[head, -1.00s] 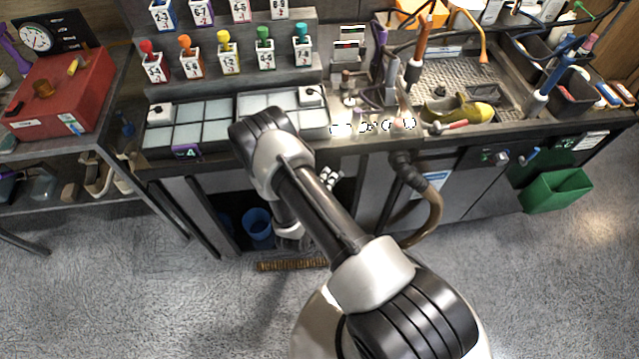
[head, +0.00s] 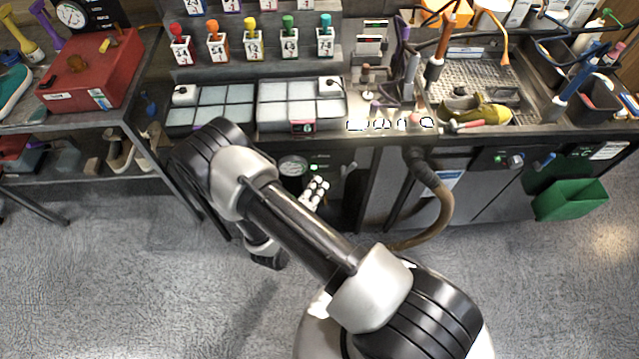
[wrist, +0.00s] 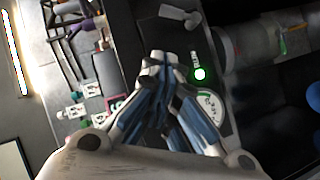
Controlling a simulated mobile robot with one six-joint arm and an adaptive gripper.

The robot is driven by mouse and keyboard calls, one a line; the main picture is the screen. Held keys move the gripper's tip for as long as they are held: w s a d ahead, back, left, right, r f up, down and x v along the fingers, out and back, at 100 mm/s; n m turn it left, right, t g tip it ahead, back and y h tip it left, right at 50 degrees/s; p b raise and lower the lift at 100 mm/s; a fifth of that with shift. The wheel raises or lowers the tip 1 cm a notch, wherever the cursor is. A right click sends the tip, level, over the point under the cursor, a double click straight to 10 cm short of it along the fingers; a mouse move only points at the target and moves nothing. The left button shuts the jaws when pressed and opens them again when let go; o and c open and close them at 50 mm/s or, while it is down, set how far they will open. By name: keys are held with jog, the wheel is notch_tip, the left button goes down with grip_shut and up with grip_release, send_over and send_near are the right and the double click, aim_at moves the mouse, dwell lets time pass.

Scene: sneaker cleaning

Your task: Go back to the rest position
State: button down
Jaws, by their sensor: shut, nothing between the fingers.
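My gripper shows in the wrist view (wrist: 160,58) with its blue-grey fingers drawn together and nothing between them. Beyond the fingertips are a round dial gauge (wrist: 211,106) and a green-lit button (wrist: 200,74). In the head view, my arm is folded in front of the workbench. Its elbow is at the left, and its lower part hangs behind the upper link.
The workbench (head: 480,135) runs across the back, with a grey tray of compartments (head: 225,97), colour-topped bottles and a sink area holding a shoe (head: 470,110). A red box (head: 95,75) is on the left shelf. A green bin (head: 570,200) hangs at right. The grey floor in front is clear.

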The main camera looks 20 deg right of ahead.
dwell(0.3)
jog(key=s+d+r+m+g+h+b, duration=0.1)
jog(key=s+d+r+m+g, duration=0.2)
jog(key=r, duration=0.6)
jog(key=d+r+m+g+h+b, duration=0.15)
jog(key=d+r+g, duration=0.25)
jog(key=r, duration=0.5)
jog(key=s+d+r+m+g+y, duration=0.15)
jog(key=s+r+g+y, duration=0.25)
jog(key=s+r, duration=0.45)
jog(key=s+a+r+n+t+y+b, duration=0.2)
jog(key=s+a+r+t+y, duration=0.3)
jog(key=s+a+r+y, duration=0.2)
jog(key=s+a+y, duration=0.2)
jog(key=s+a, duration=0.1)
jog(key=a, duration=0.1)
jog(key=shift+s+a+r+t, duration=0.15)
jog(key=shift+t, duration=0.15)
jog(key=shift+y, duration=0.25)
